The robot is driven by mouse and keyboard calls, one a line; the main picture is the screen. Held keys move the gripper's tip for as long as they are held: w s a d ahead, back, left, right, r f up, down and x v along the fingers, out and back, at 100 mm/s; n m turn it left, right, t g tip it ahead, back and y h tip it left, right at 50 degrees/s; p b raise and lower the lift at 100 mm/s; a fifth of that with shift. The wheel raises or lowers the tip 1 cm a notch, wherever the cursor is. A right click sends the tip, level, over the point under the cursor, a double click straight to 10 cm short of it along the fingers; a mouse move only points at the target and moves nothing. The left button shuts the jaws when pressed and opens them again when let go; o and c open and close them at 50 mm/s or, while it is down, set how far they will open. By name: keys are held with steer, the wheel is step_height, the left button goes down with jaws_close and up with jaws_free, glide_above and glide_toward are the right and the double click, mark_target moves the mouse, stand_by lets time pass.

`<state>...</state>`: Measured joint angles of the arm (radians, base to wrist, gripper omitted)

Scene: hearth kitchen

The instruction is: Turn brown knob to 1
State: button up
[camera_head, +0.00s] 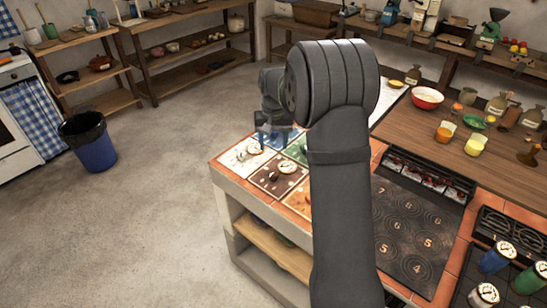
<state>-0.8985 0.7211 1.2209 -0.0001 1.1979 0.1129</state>
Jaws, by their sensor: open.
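A dark brown panel (268,181) lies in a group of coloured panels at the left end of the tiled counter. A round pale dial (287,167) with dark marks sits on it; the knob's setting is too small to read. My gripper (272,138) is open and points down over the blue and white panels, behind the brown panel in the picture. It appears empty and apart from the brown panel's dial. My own arm hides part of the counter to the right of the panels.
A white panel (237,158) with a dial, a green panel (298,149) and an orange panel (297,203) adjoin the brown one. A numbered cooktop (412,235) lies right of my arm. Bowls and jars stand on the wooden counter (410,125) behind.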

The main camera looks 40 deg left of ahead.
step_height(320, 180, up, 5)
glide_above(273, 173)
steer(key=shift+w+f, duration=0.15)
steer(key=shift+f, duration=0.1)
step_height(273, 173, down, 17)
steer(key=shift+f, duration=0.15)
stand_by(0.6)
steer(key=shift+f, duration=0.1)
steer(key=m, duration=0.8)
steer(key=shift+r+m, duration=0.25)
steer(key=shift+m, duration=0.35)
step_height(273, 173, up, 7)
steer(key=shift+r, duration=0.2)
stand_by(1.8)
